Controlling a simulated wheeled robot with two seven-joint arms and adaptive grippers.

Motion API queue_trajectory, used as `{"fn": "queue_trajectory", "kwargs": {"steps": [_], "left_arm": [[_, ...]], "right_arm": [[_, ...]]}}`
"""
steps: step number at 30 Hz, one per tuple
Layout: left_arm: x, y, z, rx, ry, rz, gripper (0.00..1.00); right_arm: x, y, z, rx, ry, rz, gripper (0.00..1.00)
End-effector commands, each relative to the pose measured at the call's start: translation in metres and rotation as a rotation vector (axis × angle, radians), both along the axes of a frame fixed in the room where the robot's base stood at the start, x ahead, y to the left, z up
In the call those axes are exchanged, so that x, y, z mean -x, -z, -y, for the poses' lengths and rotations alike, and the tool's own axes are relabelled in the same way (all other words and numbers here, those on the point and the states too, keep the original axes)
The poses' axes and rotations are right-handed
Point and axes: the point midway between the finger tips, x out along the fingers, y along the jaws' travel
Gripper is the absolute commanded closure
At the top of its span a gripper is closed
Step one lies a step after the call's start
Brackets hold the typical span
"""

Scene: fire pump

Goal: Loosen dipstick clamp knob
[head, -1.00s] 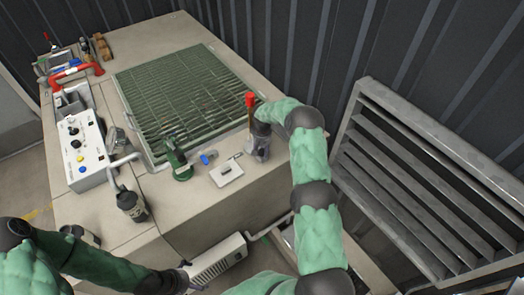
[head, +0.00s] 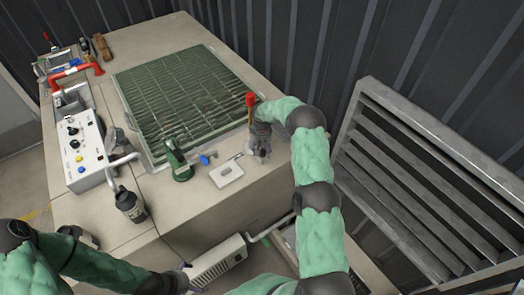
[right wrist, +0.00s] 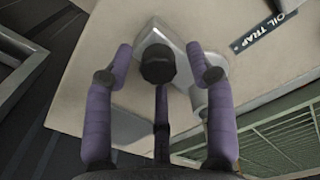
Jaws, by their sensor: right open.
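A dark round knob (right wrist: 158,64) sits on a pale metal bracket (right wrist: 180,38) in the right wrist view. I take it for the dipstick clamp knob. My right gripper (right wrist: 160,50) is open, with its purple fingers spread on either side of the knob and apart from it. In the head view my right gripper (head: 259,150) is at the right end of the machine top, just below a red handle (head: 250,99), and hides the knob there. My left gripper (head: 186,277) is low at the front, and its fingers are too small to read.
An "OIL TRAP" label (right wrist: 264,30) lies on the beige top near the bracket. A green grate (head: 185,95), a green fitting (head: 178,163), a blue-handled part (head: 207,159) and a small pale plate (head: 226,173) are left of my right gripper. A louvred panel (head: 420,180) stands at the right.

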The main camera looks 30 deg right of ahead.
Motion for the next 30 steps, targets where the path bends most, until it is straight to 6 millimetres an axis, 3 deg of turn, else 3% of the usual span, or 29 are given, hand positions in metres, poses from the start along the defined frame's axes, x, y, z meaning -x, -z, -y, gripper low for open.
{"fn": "queue_trajectory", "kwargs": {"steps": [13, 30], "left_arm": [[0.000, 0.000, 0.000, 0.000, 0.000, 0.000, 0.00], [0.000, 0.000, 0.000, 0.000, 0.000, 0.000, 0.00]], "right_arm": [[-0.001, -0.063, 0.000, 0.001, -0.001, 0.003, 0.45], [-0.001, -0.070, -0.001, 0.000, -0.001, 0.002, 0.45]]}}
